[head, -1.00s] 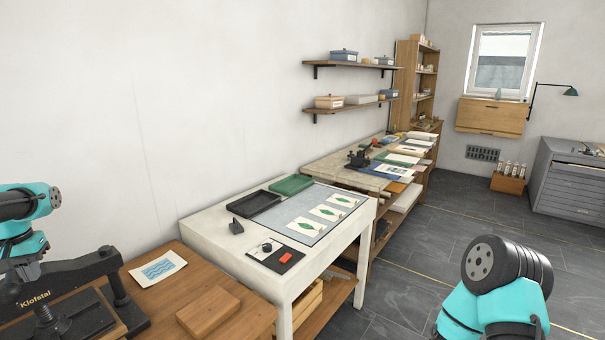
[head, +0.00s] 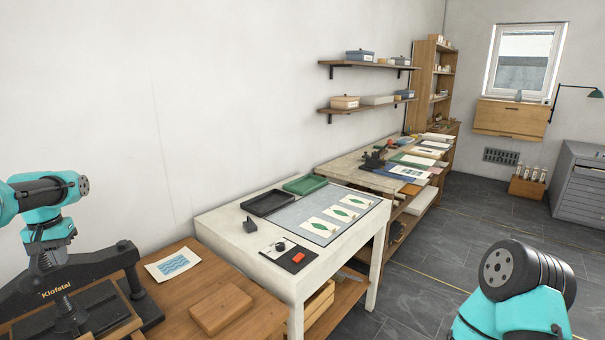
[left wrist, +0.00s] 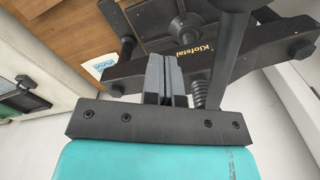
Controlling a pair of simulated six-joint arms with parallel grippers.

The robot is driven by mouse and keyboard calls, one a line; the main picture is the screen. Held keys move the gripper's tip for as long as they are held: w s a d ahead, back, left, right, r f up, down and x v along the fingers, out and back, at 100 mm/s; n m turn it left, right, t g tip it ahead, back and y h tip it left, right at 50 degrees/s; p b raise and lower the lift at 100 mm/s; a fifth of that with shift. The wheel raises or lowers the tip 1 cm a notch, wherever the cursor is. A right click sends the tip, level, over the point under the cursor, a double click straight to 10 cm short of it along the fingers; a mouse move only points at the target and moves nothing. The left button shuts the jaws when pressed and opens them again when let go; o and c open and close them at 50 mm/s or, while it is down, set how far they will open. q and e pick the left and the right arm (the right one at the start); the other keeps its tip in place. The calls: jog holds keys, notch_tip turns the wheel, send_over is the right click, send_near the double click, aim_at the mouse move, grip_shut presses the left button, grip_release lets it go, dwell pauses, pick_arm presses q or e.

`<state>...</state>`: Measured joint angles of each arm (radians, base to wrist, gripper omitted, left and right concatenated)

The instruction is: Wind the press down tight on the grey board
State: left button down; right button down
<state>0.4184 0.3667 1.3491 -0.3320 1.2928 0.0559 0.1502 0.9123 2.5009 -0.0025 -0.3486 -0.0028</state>
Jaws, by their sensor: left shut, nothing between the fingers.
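The black press, lettered "Klofstal" (head: 55,292), stands at the lower left of the head view, cut off by the frame edge. In the left wrist view, its dark crossbeam (left wrist: 135,70), threaded screw (left wrist: 200,92) and dark post (left wrist: 233,50) are close to the fingers. My left gripper (head: 63,253) is above the press in the head view. In the left wrist view, its fingers (left wrist: 165,75) are shut and empty, overlapping the crossbeam; I cannot tell whether they touch it. I cannot make out the grey board. My right gripper is out of view.
A wooden bench (head: 180,307) carries a blue-patterned print (head: 173,266) and a wooden block (head: 223,311) right of the press. Beyond is a white table (head: 222,222) with trays and several prints. My right arm is at lower right. Open floor lies right of the tables.

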pick_arm(q)
notch_tip(320, 180, up, 8)
dwell(0.8)
jog(key=shift+f, duration=0.1)
